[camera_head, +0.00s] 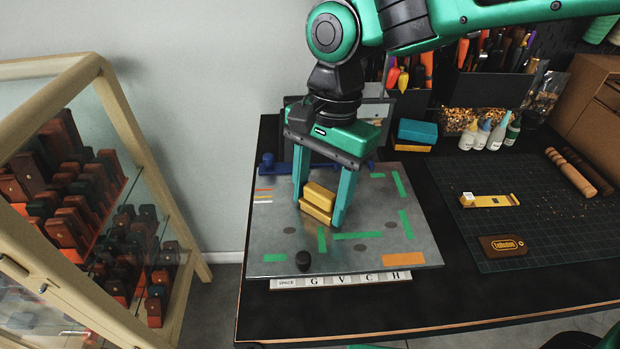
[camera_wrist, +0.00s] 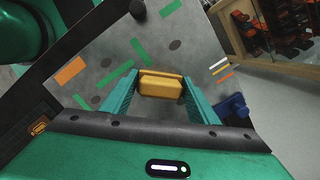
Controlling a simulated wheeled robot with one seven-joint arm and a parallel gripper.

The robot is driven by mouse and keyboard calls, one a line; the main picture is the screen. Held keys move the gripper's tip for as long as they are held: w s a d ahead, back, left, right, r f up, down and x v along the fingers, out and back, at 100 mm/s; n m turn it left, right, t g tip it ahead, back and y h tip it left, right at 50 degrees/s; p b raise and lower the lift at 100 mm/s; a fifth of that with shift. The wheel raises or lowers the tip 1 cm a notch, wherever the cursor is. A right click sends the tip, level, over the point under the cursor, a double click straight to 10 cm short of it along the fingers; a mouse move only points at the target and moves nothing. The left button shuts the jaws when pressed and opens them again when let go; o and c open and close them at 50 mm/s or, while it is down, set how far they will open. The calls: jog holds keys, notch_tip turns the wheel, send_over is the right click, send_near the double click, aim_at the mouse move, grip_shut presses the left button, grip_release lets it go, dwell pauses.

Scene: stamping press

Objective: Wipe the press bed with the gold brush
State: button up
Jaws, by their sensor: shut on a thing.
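My gripper (camera_head: 322,207) points down over the press bed (camera_head: 285,228), a grey metal plate with green, orange and white tape marks. Its teal fingers are shut on the gold brush (camera_head: 318,195), a small yellow block between them. The brush also shows between the fingers in the wrist view (camera_wrist: 161,86). The brush is at or just above the bed's surface; I cannot tell whether it touches. The brush's underside is hidden. The bed also fills the middle of the wrist view (camera_wrist: 190,55).
A black knob (camera_head: 303,260) stands on the bed's front edge, and a blue part (camera_head: 268,162) lies along its back. A letter strip (camera_head: 340,281) is in front. Right are a cutting mat (camera_head: 540,230), a yellow tool (camera_head: 490,201) and bottles (camera_head: 483,134). A glass cabinet (camera_head: 130,150) stands left.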

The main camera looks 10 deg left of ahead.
aim_at(313, 191)
jog(key=shift+s+a, duration=0.1)
jog(key=shift+a, duration=0.3)
jog(key=shift+a+r, duration=0.15)
jog(key=shift+a, duration=0.05)
notch_tip(313, 191, up, 2)
jog(key=shift+d+r, duration=0.1)
jog(key=shift+r, duration=2.85)
